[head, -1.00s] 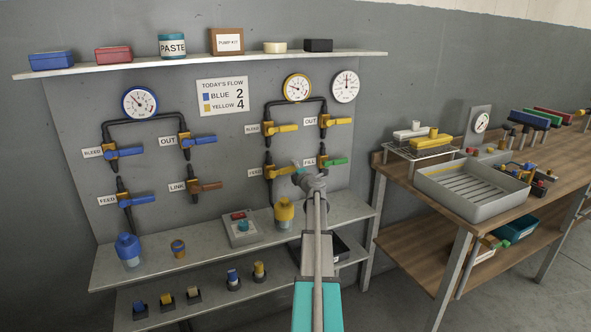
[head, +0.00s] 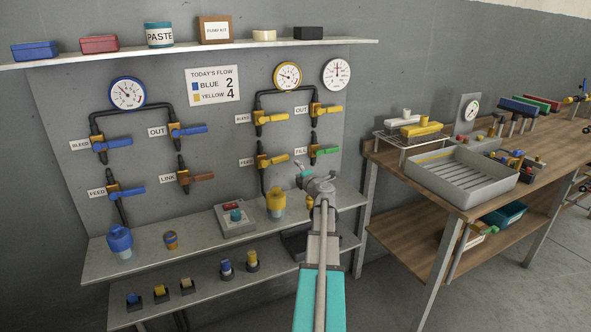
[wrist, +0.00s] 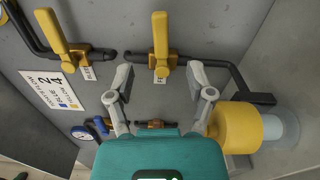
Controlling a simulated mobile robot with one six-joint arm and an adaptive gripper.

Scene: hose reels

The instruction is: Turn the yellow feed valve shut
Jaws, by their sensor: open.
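The yellow feed valve (head: 265,161) is on the grey panel, lower left of the yellow-gauge group, with its label at its left. Its yellow lever points right, across the vertical pipe. In the wrist view, which is turned on its side, the feed valve (wrist: 161,50) shows ahead, its lever base lined up between my fingertips. My gripper (wrist: 160,77) is open and empty, with a finger to each side of the valve in that picture and no visible contact. In the head view my gripper (head: 313,176) is lower right of the valve, in front of the panel.
The yellow bleed valve (head: 264,117) is above, the yellow out valve (head: 322,110) upper right and the green-handled fill valve (head: 320,150) to the right. A yellow-topped bottle (head: 275,202) stands below on the shelf (head: 155,258). A workbench (head: 450,200) stands at the right.

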